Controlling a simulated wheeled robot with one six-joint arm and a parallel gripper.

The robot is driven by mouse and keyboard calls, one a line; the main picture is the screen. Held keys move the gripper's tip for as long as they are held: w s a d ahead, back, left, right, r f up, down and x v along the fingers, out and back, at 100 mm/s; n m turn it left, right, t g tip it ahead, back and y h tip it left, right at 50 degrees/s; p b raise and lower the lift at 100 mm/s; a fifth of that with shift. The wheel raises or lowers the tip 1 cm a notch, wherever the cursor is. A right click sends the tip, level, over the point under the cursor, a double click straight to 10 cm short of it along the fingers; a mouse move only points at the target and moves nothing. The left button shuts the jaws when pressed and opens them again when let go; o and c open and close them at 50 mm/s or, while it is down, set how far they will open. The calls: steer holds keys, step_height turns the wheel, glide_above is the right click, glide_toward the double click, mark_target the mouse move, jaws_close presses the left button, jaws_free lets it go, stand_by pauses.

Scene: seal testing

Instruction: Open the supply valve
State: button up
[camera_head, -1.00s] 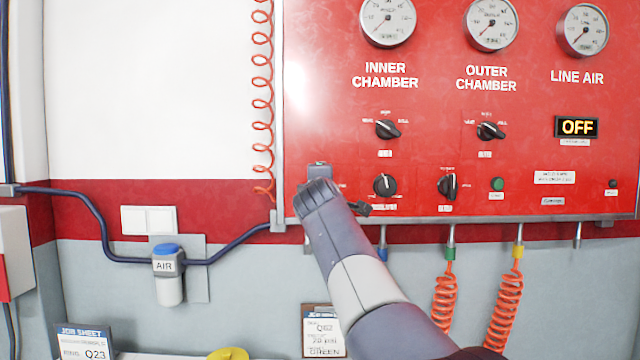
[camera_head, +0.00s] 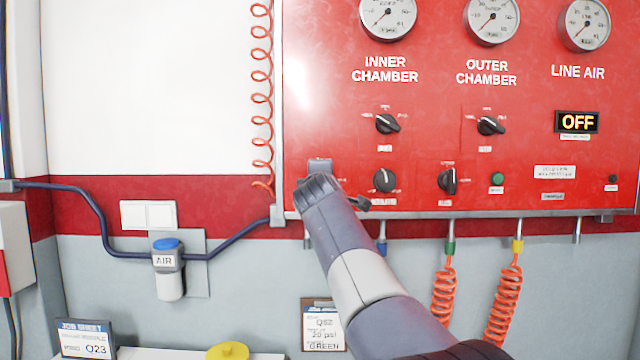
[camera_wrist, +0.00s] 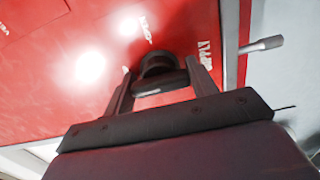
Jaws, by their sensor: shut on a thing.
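The supply valve knob (camera_wrist: 157,64) is a round black knob on the red panel in the wrist view, next to white lettering only partly legible. My gripper (camera_wrist: 160,78) has one finger on each side of it and is shut on it. The knob's turned position is hard to read because the fingers and palm cover part of it. In the head view my wrist reaches the panel's lower left corner and hides the knob and the fingertips.
The red panel (camera_head: 430,150) carries black selector knobs, including one (camera_head: 385,180) just right of my wrist, gauges and a display (camera_head: 577,122) reading OFF. A coiled red hose (camera_head: 262,90) hangs on the left. The blue-capped AIR unit (camera_head: 167,262) is lower left.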

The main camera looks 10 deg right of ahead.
steer(key=shift+m, duration=0.3)
steer(key=m+b, duration=0.1)
steer(key=m, duration=0.2)
steer(key=shift+f+m, duration=0.15)
steer(key=shift+m, duration=0.25)
steer(key=m+b, duration=0.1)
steer(key=m, duration=0.3)
steer(key=shift+m+b, duration=0.3)
steer(key=shift+b, duration=0.1)
steer(key=m+b, duration=0.1)
steer(key=m, duration=0.3)
steer(key=m+b, duration=0.1)
steer(key=m, duration=0.3)
steer(key=shift+m, duration=0.3)
steer(key=o, duration=1)
